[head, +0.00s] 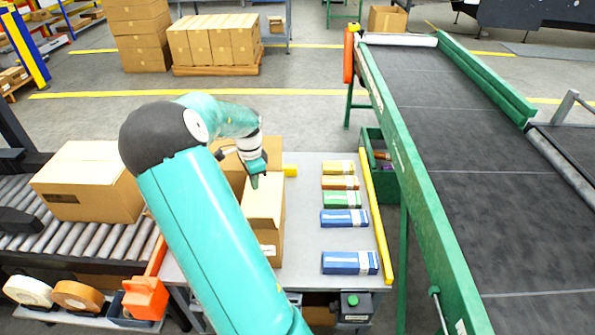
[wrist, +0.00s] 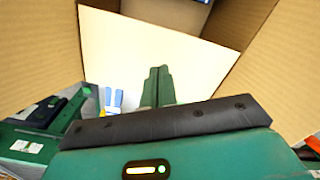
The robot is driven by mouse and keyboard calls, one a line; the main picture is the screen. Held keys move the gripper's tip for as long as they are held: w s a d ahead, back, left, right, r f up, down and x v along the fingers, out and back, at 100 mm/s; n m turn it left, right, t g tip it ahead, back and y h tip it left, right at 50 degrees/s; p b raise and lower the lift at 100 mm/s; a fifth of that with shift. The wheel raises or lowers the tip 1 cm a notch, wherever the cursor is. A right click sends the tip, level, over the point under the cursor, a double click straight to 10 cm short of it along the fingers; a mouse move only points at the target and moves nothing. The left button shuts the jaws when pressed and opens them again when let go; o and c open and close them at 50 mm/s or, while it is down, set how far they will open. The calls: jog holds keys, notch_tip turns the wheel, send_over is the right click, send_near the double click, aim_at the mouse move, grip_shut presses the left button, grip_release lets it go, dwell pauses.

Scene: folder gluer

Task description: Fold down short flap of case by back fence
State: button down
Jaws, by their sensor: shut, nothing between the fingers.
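The brown cardboard case (head: 268,240) stands on the grey table, partly hidden behind my arm. A pale flap or panel (head: 263,200) shows at its top, and another brown flap (head: 232,163) stands up behind. My gripper (head: 254,184) is shut and empty, pointing down over the case top; I cannot tell if it touches. In the wrist view my shut fingers (wrist: 158,72) lie in front of a pale, lit flap (wrist: 165,50), with brown cardboard flaps or walls on both sides.
Several coloured packs (head: 344,218) lie in a column on the table (head: 305,225), right of the case. A long yellow rail (head: 376,220) runs beside the green-framed conveyor (head: 450,130). A closed carton (head: 92,182) sits on the roller track at left.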

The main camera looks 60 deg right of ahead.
notch_tip(320, 180, up, 6)
dwell(0.5)
dwell(0.7)
jog(key=a+r+n+t, duration=0.1)
jog(key=a+r+n, duration=0.3)
jog(key=a, duration=0.4)
jog(key=a+r+n+t+y, duration=0.1)
jog(key=a+r+n, duration=0.25)
jog(key=a, duration=0.55)
jog(key=a+r+n+t, duration=0.1)
jog(key=a+r+n, duration=0.35)
jog(key=a, duration=0.35)
jog(key=s+a+r+n+t, duration=0.1)
jog(key=s+a+n, duration=0.4)
jog(key=a, duration=0.3)
jog(key=s+a+r+n+t+h, duration=0.1)
jog(key=s+a+n, duration=0.4)
jog(key=a+n, duration=0.2)
jog(key=shift+s+a+r+t, duration=0.2)
jog(key=shift+a+t, duration=0.1)
jog(key=shift+a, duration=0.3)
